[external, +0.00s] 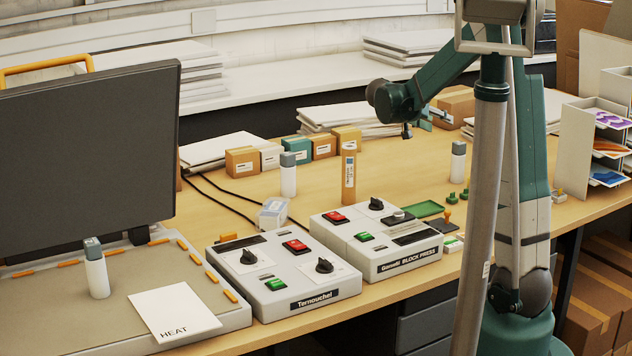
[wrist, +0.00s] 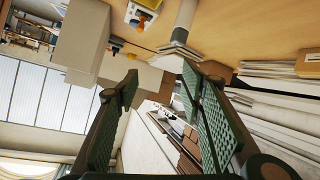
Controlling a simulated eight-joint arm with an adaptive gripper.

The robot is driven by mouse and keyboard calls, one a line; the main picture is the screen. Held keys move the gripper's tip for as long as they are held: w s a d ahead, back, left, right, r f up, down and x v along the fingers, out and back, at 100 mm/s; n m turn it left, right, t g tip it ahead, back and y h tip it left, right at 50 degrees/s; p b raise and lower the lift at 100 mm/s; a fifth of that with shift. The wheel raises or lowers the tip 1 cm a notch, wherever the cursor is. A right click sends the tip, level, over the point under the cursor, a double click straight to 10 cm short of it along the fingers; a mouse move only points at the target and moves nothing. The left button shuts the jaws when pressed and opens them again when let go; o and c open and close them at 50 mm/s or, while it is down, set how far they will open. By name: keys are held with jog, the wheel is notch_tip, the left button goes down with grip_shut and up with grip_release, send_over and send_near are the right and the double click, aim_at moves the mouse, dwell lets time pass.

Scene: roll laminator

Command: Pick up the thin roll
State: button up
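A thin brown roll (external: 348,178) with a white label stands upright on the desk, behind the right-hand control box in the external view. I cannot make it out in the wrist view. My gripper (external: 433,118) is above the back part of the desk, to the right of the roll and higher, clearly apart from it. In the wrist view my gripper (wrist: 160,75) has its two green-padded fingers spread wide, with nothing held between them.
White bottles with grey caps stand left (external: 288,176) and right (external: 458,163) of the roll. Small boxes (external: 297,147) line up behind it. Control boxes (external: 285,272) (external: 376,240) stand in front. A monitor (external: 85,150) blocks the left.

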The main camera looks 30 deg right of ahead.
jog(key=w+d+f+m+g+h+b, duration=0.1)
jog(key=w+d+f+m+g+h, duration=0.2)
jog(key=w+d+f+m+h, duration=0.2)
jog(key=shift+w+d+f+m+b, duration=0.2)
jog(key=shift+w+d+m+b, duration=0.25)
jog(key=shift+w+d, duration=2.05)
jog(key=shift+s+d, duration=0.65)
jog(key=shift+s, duration=0.05)
jog(key=b, duration=0.2)
send_near(455, 144)
jog(key=d, duration=0.4)
jog(key=shift+d+f, duration=0.1)
jog(key=shift+d, duration=0.15)
jog(key=shift+d+f, duration=0.15)
jog(key=shift+d, duration=0.45)
jog(key=shift+d, duration=0.15)
jog(key=shift+d+b, duration=0.45)
jog(key=shift+d, duration=2.55)
